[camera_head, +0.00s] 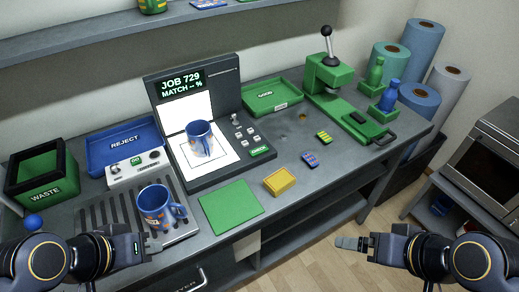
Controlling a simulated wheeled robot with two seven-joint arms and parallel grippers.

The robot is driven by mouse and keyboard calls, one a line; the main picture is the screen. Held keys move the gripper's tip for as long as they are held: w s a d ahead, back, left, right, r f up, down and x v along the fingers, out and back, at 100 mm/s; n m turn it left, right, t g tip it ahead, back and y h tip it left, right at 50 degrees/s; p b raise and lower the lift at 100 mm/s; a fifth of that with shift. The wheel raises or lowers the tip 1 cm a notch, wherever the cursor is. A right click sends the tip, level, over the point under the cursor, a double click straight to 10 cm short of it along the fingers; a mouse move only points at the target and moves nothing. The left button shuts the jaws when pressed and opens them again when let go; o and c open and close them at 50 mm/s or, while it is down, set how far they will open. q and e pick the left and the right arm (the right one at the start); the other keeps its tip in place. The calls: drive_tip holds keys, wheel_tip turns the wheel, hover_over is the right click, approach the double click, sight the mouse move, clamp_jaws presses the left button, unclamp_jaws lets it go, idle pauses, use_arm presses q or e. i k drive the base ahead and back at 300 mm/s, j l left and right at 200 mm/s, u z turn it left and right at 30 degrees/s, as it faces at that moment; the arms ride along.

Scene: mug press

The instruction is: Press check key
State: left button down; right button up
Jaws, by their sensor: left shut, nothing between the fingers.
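The inspection station (186,92) stands at the middle of the bench, and its screen reads "JOB 729 MATCH -- %". The green check key (259,151) is at the lower right corner of its base. A blue mug (199,138) stands on the station's white plate, left of the key. My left gripper (150,243) is shut and empty at the lower left, in front of the drip rack and well away from the key. My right gripper (345,242) is at the lower right, over the floor in front of the bench; its finger gap is not clear.
A second blue mug (157,205) stands on the slotted rack (104,215) by my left gripper. A green mat (230,207) and a yellow block (280,181) lie before the station. The green press (333,78) stands right, the reject tray (125,146) left.

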sight(262, 149)
drive_tip(key=i+l+u, duration=0.15)
drive_tip(key=l, duration=0.45)
drive_tip(key=i+l+u, duration=0.15)
drive_tip(key=l, duration=0.45)
drive_tip(key=l+u, duration=0.1)
drive_tip(key=l, duration=0.5)
drive_tip(key=i+l+u, duration=0.15)
drive_tip(key=l, duration=0.45)
